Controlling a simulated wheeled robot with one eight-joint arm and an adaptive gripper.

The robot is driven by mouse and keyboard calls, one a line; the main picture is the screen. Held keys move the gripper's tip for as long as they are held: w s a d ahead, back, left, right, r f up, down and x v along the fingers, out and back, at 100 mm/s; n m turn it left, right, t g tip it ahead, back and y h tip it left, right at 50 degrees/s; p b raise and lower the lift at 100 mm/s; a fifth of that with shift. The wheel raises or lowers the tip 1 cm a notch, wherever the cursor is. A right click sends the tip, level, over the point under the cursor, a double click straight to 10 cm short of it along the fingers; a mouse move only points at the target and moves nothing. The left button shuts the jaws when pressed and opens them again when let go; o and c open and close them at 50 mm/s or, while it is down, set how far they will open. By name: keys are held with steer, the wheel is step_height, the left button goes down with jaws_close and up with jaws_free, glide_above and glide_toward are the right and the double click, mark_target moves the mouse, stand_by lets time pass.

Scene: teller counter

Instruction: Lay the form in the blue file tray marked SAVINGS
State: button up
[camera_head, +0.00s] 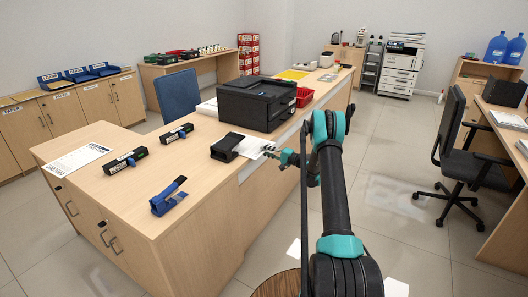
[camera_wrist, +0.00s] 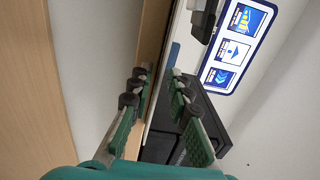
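A white printed form (camera_head: 78,160) lies flat on the left part of the wooden counter in the head view. Three blue file trays stand in a row on the low cabinet at the back left: a left one (camera_head: 56,81), a middle one (camera_head: 80,75) and a right one (camera_head: 103,69). Their front labels are too small to read, so I cannot tell which is SAVINGS. My gripper (camera_head: 272,154) is at the counter's right edge, far from form and trays. In the wrist view my gripper (camera_wrist: 162,85) has its fingers apart, with nothing held between them.
The counter (camera_head: 120,200) carries two black stampers (camera_head: 178,133), a blue stapler-like tool (camera_head: 169,197), a small black device (camera_head: 227,147) and a black printer (camera_head: 257,103). A blue chair (camera_head: 178,95) stands behind it. The wrist view shows a blue pictogram sign (camera_wrist: 237,45). Floor right of the counter is open.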

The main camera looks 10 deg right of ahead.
steer(key=shift+w+a, duration=0.1)
steer(key=shift+a, duration=0.05)
steer(key=shift+c, duration=0.7)
jaws_close()
steer(key=shift+r, duration=1.35)
steer(key=s+d+r, duration=0.5)
steer(key=s+d, duration=0.3)
steer(key=d, duration=0.3)
steer(key=shift+s+d, duration=0.15)
steer(key=shift+d, duration=0.05)
